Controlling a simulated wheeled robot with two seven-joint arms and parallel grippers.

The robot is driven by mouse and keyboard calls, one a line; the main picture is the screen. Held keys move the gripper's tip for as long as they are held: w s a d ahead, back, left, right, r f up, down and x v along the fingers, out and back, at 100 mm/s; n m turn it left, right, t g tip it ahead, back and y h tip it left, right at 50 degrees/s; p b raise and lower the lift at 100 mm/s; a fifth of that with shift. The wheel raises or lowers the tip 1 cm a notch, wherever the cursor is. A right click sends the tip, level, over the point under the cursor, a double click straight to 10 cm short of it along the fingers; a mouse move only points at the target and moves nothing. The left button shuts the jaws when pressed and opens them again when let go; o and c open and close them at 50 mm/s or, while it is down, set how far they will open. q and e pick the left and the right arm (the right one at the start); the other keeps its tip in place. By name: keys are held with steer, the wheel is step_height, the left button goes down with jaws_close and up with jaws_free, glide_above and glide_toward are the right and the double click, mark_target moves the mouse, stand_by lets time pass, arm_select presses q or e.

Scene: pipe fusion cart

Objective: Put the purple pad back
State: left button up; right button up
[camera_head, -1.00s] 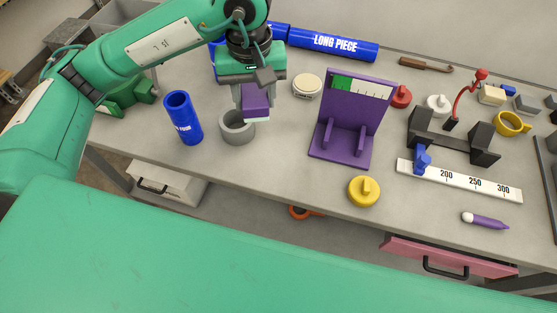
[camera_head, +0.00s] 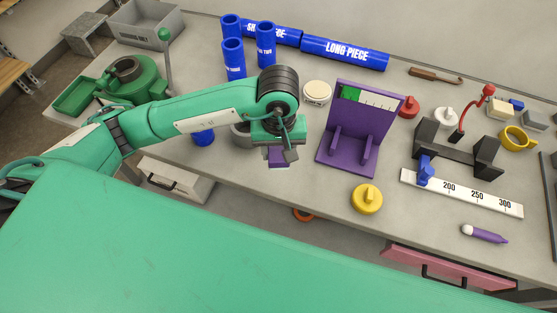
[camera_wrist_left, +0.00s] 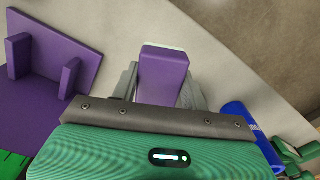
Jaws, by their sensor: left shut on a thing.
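The purple pad (camera_head: 279,158) is a small purple block, mostly covered by my left gripper in the head view. It shows more fully in the left wrist view (camera_wrist_left: 163,75), with a pale edge at its far end. My left gripper (camera_head: 278,151) is shut on it and holds it over the front part of the bench, right of the grey ring (camera_head: 239,131) and left of the purple stand (camera_head: 345,158). The ring is partly hidden behind my arm. I cannot tell the pad's height above the bench. My right gripper is not in view.
A yellow knobbed cap (camera_head: 367,199) lies in front of the purple stand. A blue tube (camera_head: 203,138) is mostly hidden by my left arm. Several blue pipes (camera_head: 345,53) are at the back. A white ruler bar (camera_head: 460,194) lies at right. The bench's front edge is close.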

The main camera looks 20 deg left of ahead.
mark_target(279, 173)
arm_select(q)
step_height(279, 173, down, 7)
steer(key=shift+r+p, duration=0.1)
steer(key=shift+p, duration=0.6)
steer(key=o, duration=0.4)
steer(key=shift+b, duration=0.3)
steer(key=o, duration=0.5)
